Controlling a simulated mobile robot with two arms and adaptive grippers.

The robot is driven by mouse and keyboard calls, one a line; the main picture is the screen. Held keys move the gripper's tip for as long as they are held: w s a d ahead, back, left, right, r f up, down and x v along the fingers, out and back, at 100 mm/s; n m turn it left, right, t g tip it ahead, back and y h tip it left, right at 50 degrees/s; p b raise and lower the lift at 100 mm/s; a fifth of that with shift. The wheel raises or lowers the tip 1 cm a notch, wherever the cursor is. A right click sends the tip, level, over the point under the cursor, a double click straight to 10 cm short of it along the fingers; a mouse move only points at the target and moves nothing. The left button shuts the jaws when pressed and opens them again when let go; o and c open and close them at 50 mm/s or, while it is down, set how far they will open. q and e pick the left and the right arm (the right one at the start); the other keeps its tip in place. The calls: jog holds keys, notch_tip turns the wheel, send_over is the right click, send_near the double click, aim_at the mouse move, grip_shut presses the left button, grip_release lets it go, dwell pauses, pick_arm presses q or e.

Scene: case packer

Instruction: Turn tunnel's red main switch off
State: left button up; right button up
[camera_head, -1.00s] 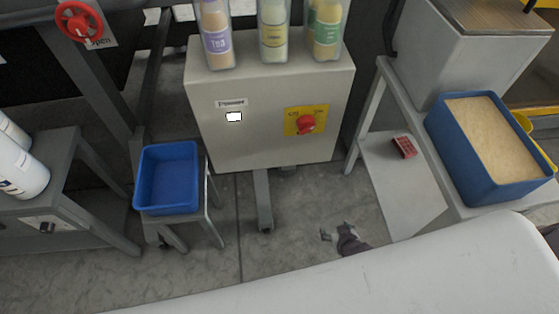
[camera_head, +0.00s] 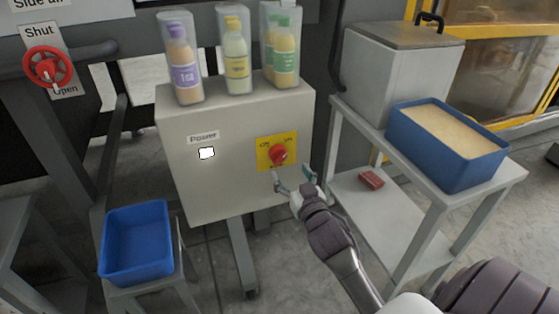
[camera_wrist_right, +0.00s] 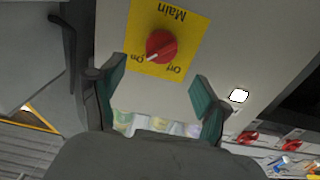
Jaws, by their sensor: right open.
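The red main switch (camera_head: 278,154) is a round knob on a yellow plate (camera_head: 263,161) on the front of a pale grey box (camera_head: 215,185). In the right wrist view the knob (camera_wrist_right: 161,46) appears upside down, its white pointer toward the "On" mark. My right gripper (camera_head: 293,178) is open and empty, just below and in front of the knob. In the right wrist view its two green-padded fingers (camera_wrist_right: 158,88) are spread, with the knob ahead of and between them, apart from both. My left gripper is not in view.
Several bottles in clear sleeves (camera_head: 236,55) stand on the box. A lit white Power indicator (camera_head: 206,153) is left of the switch. A blue bin (camera_head: 137,243) stands lower left; a blue tray (camera_head: 450,165) and red block (camera_head: 371,180) are on the right stand.

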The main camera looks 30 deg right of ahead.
aim_at(281, 158)
pick_arm(q)
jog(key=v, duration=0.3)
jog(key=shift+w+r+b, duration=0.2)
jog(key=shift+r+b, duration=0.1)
jog(key=shift+b, duration=0.1)
pick_arm(e)
jog(key=x, duration=0.7)
jog(key=shift+w, duration=0.3)
jog(key=c, duration=1.1)
